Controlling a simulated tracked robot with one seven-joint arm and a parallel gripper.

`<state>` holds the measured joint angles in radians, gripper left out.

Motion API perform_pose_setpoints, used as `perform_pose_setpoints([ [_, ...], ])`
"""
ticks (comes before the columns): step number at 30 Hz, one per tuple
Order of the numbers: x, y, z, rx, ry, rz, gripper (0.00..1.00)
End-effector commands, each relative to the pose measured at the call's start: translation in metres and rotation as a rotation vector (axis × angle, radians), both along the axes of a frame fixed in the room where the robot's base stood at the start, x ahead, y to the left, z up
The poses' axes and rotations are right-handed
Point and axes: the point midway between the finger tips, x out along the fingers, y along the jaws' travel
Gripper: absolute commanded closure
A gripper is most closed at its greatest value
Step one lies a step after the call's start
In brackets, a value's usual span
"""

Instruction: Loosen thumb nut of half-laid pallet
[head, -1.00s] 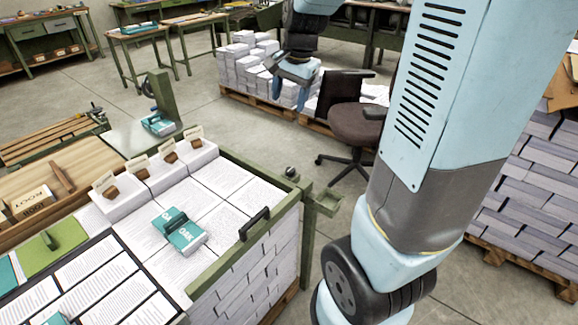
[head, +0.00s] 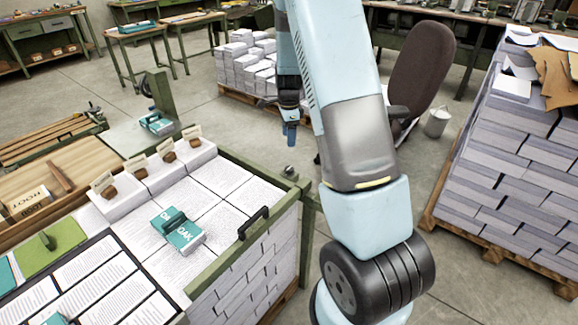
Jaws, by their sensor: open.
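The half-laid pallet fills the lower left of the head view, white printed sheets in stacks inside a green frame (head: 232,212). A small dark knob (head: 290,171), which looks like the thumb nut, sits at the frame's far right corner. My gripper (head: 291,140) points down in the picture just above the knob, with blue fingers seen nearly edge-on. It is open, and nothing shows between the fingers. The knob looks clear of the fingers; the depth between them is hard to tell.
A brown chair (head: 425,70) stands behind my arm. A tall paper stack (head: 500,165) is at right, with a bucket (head: 437,121) beside it.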

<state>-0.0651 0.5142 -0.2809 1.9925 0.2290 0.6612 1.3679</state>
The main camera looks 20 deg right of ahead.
Motion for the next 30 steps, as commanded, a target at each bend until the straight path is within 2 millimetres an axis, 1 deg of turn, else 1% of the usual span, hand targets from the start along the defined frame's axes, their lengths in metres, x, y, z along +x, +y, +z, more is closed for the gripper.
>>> perform_pose_setpoints([
  [5,0.002,-0.002,-0.011,-0.003,0.006,-0.018,0.35],
  [8,0.001,-0.002,-0.022,-0.002,0.006,-0.017,0.35],
  [24,0.001,-0.002,-0.114,-0.002,0.006,-0.016,0.35],
  [30,0.001,-0.002,-0.135,-0.002,0.004,-0.015,0.35],
])
